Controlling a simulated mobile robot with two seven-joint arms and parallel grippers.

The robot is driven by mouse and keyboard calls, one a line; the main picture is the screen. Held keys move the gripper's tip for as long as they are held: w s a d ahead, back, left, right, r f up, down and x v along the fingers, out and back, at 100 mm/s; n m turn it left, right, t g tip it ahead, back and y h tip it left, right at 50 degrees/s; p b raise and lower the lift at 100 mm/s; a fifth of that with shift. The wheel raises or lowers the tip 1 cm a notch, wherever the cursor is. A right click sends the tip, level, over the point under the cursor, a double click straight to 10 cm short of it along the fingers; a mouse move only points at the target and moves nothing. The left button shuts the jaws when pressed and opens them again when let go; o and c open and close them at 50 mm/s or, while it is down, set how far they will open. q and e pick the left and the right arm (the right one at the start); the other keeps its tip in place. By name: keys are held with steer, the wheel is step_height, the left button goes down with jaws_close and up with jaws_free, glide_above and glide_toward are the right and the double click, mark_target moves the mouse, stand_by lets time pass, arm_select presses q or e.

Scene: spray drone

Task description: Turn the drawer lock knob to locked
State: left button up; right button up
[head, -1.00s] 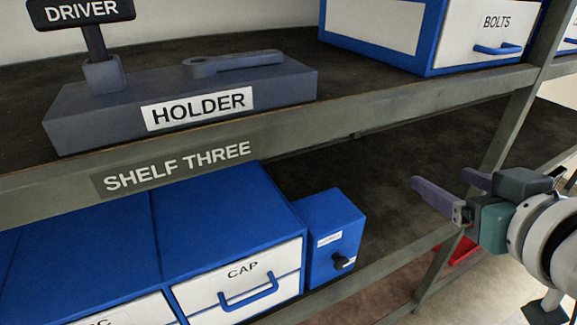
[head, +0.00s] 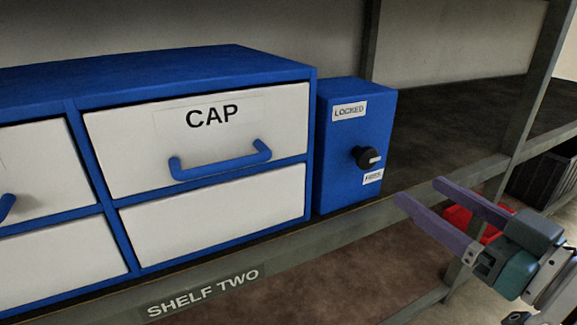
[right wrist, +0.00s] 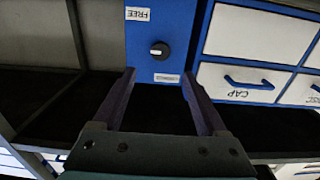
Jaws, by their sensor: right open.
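The blue lock box (head: 335,150) stands on shelf two, against the right side of the drawer unit. Its black round knob (head: 366,157) has a white mark pointing to the right in the head view. A LOCKED label (head: 349,111) is above the knob and a second label (head: 373,177) is below it, reading FREE in the right wrist view (right wrist: 137,14). That view shows the box upside down, with the knob (right wrist: 159,50) beyond my fingertips. My right gripper (head: 417,189) is open and empty, in front of the box and apart from the knob. My left gripper is out of view.
The drawer unit (head: 190,68) has white drawer fronts, one marked CAP with a blue handle (head: 220,162). The shelf two edge (head: 300,243) runs below. A shelf post (head: 530,80) stands at the right. A red thing (head: 461,218) lies behind my right gripper.

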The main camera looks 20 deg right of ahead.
mark_target(371, 158)
steer(key=w, duration=0.3)
steer(key=w+b, duration=0.1)
steer(key=w, duration=0.2)
steer(key=w+a, duration=0.1)
steer(key=w, duration=0.2)
steer(key=shift+w+b, duration=0.4)
steer(key=shift+d, duration=0.1)
steer(key=shift+c, duration=0.3)
jaws_close()
